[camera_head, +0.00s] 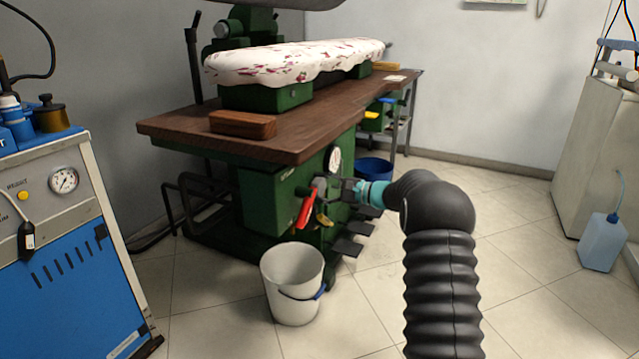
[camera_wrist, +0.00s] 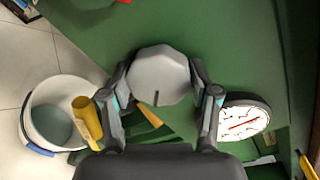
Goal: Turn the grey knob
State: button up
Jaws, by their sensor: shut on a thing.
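The grey knob (camera_wrist: 160,72) is a faceted disc on the green press body, with a dark line at its lower edge in the wrist view. My gripper (camera_wrist: 159,84) has one finger on each side of the knob and is shut on it. In the head view my gripper (camera_head: 347,190) reaches the front of the green press (camera_head: 268,200) from the right. The knob (camera_head: 320,186) shows there only as a small grey shape, partly hidden near the fingers.
A white gauge (camera_wrist: 243,121) is right of my gripper. A yellow handle (camera_wrist: 88,120) is close to the left finger. A red lever (camera_head: 307,209) hangs below the knob. A white bucket (camera_head: 292,280) stands on the floor. Dark pedals (camera_head: 347,245) stick out below.

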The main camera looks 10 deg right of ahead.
jog(key=shift+d+r+m, duration=0.1)
jog(key=shift+d+m, duration=0.1)
jog(key=shift+m, duration=0.4)
jog(key=o, duration=1.2)
jog(key=shift+d, duration=0.15)
jog(key=shift+c, duration=0.2)
jog(key=shift+a, duration=0.3)
jog(key=f+v, duration=0.1)
jog(key=v, duration=1.1)
jog(key=shift+r, duration=0.35)
jog(key=shift+w, duration=0.15)
